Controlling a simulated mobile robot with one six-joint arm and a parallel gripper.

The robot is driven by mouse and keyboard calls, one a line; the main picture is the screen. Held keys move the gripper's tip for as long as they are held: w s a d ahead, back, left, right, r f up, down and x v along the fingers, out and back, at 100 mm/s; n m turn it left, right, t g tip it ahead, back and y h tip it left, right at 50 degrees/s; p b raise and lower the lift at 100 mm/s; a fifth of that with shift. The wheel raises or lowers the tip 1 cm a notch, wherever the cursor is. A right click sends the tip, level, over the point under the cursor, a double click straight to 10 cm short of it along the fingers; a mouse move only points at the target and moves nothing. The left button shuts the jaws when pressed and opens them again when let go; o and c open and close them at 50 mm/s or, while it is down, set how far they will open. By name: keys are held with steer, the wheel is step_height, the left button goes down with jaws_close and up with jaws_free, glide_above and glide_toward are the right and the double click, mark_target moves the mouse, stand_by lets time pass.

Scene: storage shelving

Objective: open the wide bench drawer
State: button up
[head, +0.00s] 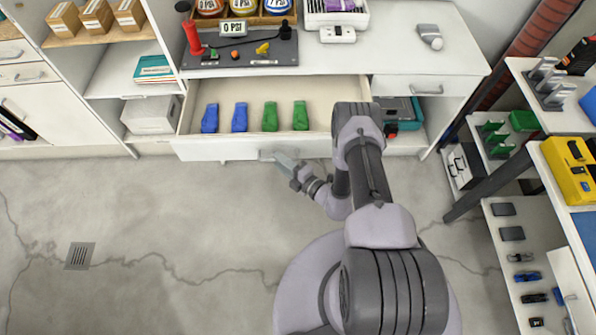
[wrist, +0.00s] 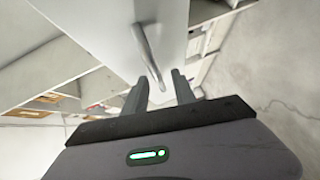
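The wide bench drawer (head: 226,149) is pulled well out from under the bench top, and its inside is in plain view. Two blue and two green items lie in it in a row. Its grey bar handle (head: 267,155) is at the middle of the white front, and the handle also shows in the wrist view (wrist: 149,52). My gripper (head: 283,160) is at the drawer front, by the handle. In the wrist view its two fingers (wrist: 160,78) are apart, with the handle's near end between them and visible gaps beside it.
A smaller shut drawer (head: 420,86) is to the right. Shelving with tools (head: 520,230) stands along the right edge. The floor (head: 160,220) in front is clear, with a small grate (head: 80,256) at left.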

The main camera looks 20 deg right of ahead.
steer(key=p+v, duration=0.3)
steer(key=v, duration=1.2)
steer(key=shift+s, duration=0.3)
steer(key=shift+d, duration=0.1)
steer(key=w+a+r+n+g+y, duration=0.15)
steer(key=r+n+g, duration=0.25)
steer(key=r+n, duration=0.4)
steer(key=w+a+r+n+g+y, duration=0.1)
steer(key=a+r+n+g+y, duration=0.15)
steer(key=r+n, duration=0.6)
steer(key=w+a+r+n+g+y, duration=0.25)
steer(key=r+n+g, duration=0.25)
steer(key=r, duration=0.5)
steer(key=s+a+r+n+t+h, duration=0.1)
steer(key=s+r+n+h, duration=0.5)
steer(key=s+r+n, duration=0.2)
steer(key=s+a+r+n+t+h, duration=0.2)
steer(key=s+r+n+h, duration=0.4)
steer(key=r+n, duration=0.7)
steer(key=s+n, duration=0.2)
steer(key=n, duration=0.1)
